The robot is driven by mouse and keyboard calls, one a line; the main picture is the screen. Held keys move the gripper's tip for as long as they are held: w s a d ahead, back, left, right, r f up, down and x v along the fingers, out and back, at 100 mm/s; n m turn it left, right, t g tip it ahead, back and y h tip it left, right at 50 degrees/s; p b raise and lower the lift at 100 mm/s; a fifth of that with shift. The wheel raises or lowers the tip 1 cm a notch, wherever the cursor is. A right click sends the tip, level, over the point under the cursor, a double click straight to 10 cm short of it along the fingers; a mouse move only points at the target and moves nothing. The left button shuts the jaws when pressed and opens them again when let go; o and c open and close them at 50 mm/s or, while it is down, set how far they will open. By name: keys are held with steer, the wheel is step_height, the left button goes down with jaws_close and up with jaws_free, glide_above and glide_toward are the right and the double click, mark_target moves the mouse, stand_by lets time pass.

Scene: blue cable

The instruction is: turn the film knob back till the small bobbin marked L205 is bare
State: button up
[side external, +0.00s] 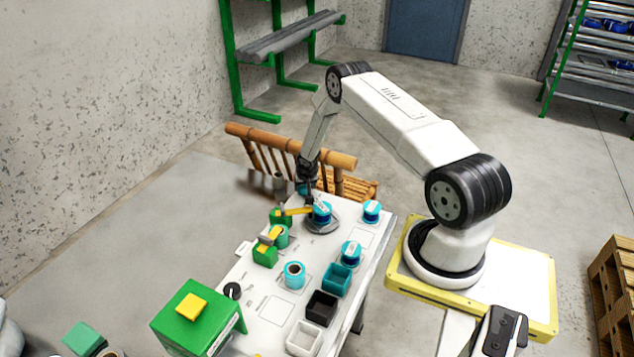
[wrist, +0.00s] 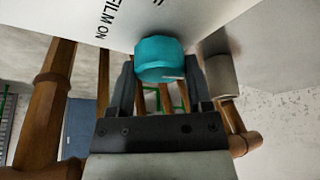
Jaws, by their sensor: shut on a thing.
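My gripper (side external: 306,188) points down at the far end of the white table. In the wrist view its two dark fingers (wrist: 160,82) are on either side of a teal knob (wrist: 158,58), shut on it. The knob stands on the white panel beside printed letters that read in part "FILM ON". In the side view the knob (side external: 301,190) is partly hidden by my gripper. A teal bobbin (side external: 322,211) with a white label sits on a round grey base close by. Other labelled teal bobbins stand at the right (side external: 371,210) and nearer (side external: 350,252). I cannot read L205 on any.
Green blocks with yellow tops (side external: 265,251) stand along the table's left side. A teal bin (side external: 337,279), a black bin (side external: 322,305) and a white bin (side external: 304,339) line the near right. A green box (side external: 197,318) stands at the near left. A wooden bench (side external: 340,184) is behind.

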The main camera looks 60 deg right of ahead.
stand_by(0.4)
steer(key=o, duration=1.3)
steer(key=shift+r, duration=0.1)
steer(key=shift+v, duration=3.8)
steer(key=shift+s, duration=0.1)
